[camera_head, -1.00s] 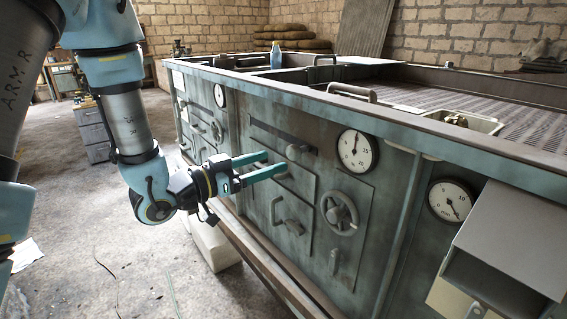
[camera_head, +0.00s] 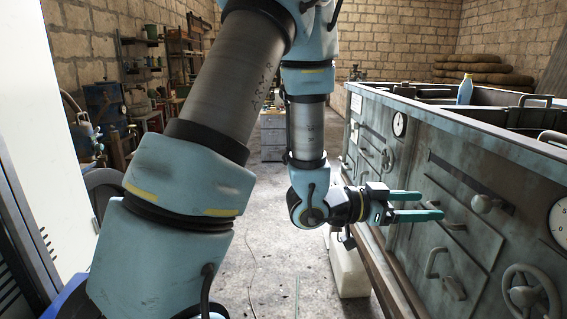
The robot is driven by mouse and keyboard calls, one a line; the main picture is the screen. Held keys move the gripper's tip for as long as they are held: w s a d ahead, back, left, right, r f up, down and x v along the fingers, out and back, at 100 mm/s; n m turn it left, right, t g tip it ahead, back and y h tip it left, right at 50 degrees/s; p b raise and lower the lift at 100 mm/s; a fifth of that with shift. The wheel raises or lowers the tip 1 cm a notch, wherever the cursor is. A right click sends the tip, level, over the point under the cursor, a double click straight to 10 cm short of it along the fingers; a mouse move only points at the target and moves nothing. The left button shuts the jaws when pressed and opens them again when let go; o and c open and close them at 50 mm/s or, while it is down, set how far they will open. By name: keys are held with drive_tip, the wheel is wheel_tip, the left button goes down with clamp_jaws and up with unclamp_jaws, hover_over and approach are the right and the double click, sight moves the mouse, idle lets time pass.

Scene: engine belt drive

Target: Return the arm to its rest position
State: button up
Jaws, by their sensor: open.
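My gripper (camera_head: 440,205) is at the end of my arm, which hangs down with its wrist bent to point right. Its two green fingers are apart, with nothing between them. The fingers appear in front of the weathered green-grey machine cabinet (camera_head: 412,240); whether they touch its panel I cannot tell.
A pale block (camera_head: 347,268) stands on the floor by the cabinet. A blue bottle (camera_head: 465,90) stands on the cabinet top. Shelves and a blue barrel (camera_head: 97,105) are at the back left, and a white panel (camera_head: 62,130) is at the left edge. The concrete floor between is open.

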drive_tip(key=w+a+f+n+t+y+p, duration=0.1)
drive_tip(key=w+a+f+n+t+y, duration=0.1)
drive_tip(key=w+a+n+t+y, duration=0.5)
drive_tip(key=w+a+f+n+y+p, duration=0.15)
drive_tip(key=w+a+y, duration=0.25)
drive_tip(key=w+a, duration=0.65)
drive_tip(key=s+a+n+g+y, duration=0.3)
drive_tip(key=s+a, duration=0.3)
drive_tip(key=a, duration=0.4)
drive_tip(key=s+a+n+g+y, duration=0.2)
drive_tip(key=s+a+n, duration=0.3)
drive_tip(key=a, duration=0.5)
drive_tip(key=s+g, duration=0.1)
drive_tip(key=s, duration=0.1)
drive_tip(key=shift+s+r+y, duration=0.15)
drive_tip(key=shift+s+y, duration=0.15)
drive_tip(key=shift+y, duration=0.1)
